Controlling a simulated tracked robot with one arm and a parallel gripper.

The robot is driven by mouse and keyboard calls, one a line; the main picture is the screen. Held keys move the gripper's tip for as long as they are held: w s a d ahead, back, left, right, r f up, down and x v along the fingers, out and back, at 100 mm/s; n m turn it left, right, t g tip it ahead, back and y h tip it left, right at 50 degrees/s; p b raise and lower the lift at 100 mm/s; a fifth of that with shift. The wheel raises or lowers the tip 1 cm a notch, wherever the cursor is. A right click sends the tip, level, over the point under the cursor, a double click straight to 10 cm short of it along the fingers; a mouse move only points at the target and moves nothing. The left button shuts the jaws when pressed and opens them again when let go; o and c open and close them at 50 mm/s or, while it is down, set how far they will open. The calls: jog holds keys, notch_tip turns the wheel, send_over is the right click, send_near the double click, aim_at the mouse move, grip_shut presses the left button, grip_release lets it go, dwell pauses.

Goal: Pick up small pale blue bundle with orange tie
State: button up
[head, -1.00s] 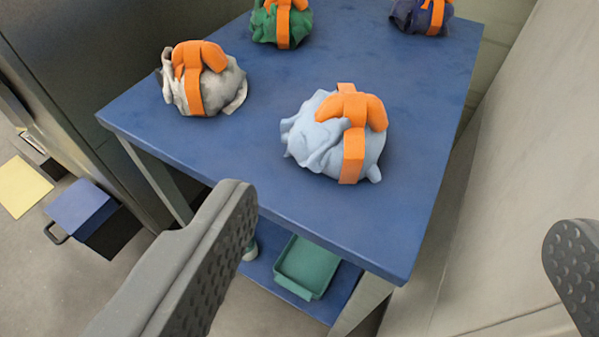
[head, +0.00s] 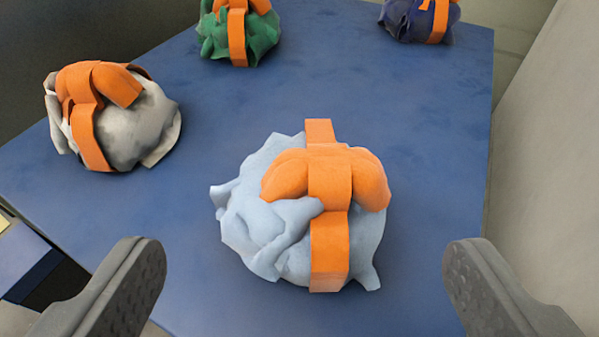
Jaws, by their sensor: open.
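The small pale blue bundle (head: 265,225) sits on the blue table near its front edge, in the middle of the view. An orange tie (head: 330,190) wraps it, with a bow on top. My gripper (head: 308,275) is open and empty. One finger is to the left of the bundle and the other to the right, both nearer the camera and apart from it.
The blue table (head: 290,75) also bears a white-grey bundle (head: 130,130) at left, a green bundle (head: 262,42) at the back and a dark purple bundle (head: 400,20) at back right, all orange-tied. A pale wall (head: 550,150) rises along the right.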

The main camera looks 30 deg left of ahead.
aim_at(328, 147)
jog(key=x, duration=0.4)
jog(key=d+b+x, duration=0.1)
jog(key=x, duration=0.2)
jog(key=shift+w+f, duration=0.1)
jog(key=shift+w, duration=0.1)
jog(key=shift+b+x, duration=0.55)
jog(key=shift+x, duration=2.4)
jog(key=shift+d, duration=0.15)
jog(key=c, duration=1.3)
